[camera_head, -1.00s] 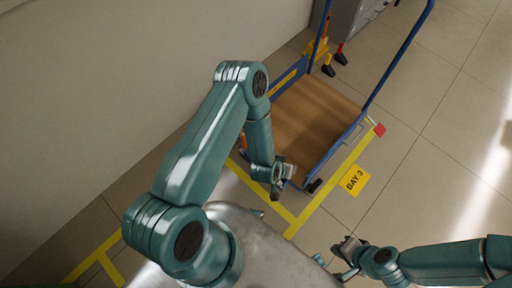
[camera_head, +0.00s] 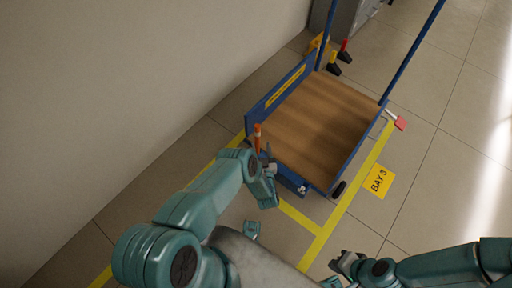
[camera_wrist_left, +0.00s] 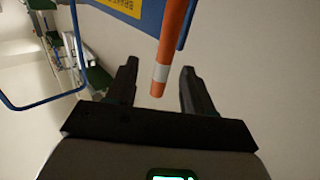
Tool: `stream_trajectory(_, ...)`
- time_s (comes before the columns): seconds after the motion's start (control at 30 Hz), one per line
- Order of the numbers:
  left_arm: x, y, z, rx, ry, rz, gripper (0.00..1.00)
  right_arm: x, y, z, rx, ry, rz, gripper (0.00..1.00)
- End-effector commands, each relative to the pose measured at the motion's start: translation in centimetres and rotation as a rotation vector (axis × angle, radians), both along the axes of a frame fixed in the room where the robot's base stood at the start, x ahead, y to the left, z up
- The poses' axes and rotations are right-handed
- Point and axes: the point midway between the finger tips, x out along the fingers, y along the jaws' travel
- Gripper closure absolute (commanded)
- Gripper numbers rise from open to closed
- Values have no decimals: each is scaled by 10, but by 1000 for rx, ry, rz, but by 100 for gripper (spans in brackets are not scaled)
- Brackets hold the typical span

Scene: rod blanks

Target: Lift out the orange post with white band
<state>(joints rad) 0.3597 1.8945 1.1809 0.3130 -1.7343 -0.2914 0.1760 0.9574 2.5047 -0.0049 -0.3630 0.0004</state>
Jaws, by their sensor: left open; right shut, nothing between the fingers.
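The orange post with white band (camera_head: 257,138) stands at the near left corner of the blue trolley (camera_head: 255,117) in the head view. In the left wrist view the post (camera_wrist_left: 174,32) slants down from the top edge, its white band near its lower visible end. My left gripper (camera_head: 270,165) is open and close beside the post. In the wrist view the post's end appears between the two fingers (camera_wrist_left: 158,68), touching neither; whether it is within their depth I cannot tell. My right gripper (camera_head: 345,262) is shut and empty at the bottom, away from the trolley.
The trolley has a wooden deck (camera_head: 320,115), bare on top, and tall blue handle posts. A plain wall (camera_head: 130,90) runs along the left. Yellow floor tape (camera_head: 318,240) and a BAY 3 sign (camera_head: 379,181) lie nearby. Open floor is on the right.

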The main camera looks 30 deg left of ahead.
Motion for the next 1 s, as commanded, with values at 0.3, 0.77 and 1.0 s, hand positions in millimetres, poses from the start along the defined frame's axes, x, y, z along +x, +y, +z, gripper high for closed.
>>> stream_trajectory(0.3, 20, 27, -4, 1, -1, 2, 48, 0, 0, -14, 0, 0, 0, 100)
stream_trajectory(0.77, 41, 52, -1, -1, 2, -1, 48, 0, 0, -23, 0, 0, 0, 100)
stream_trajectory(1.0, 41, 52, -1, -1, 2, -1, 88, 0, 0, -23, 0, 0, 0, 100)
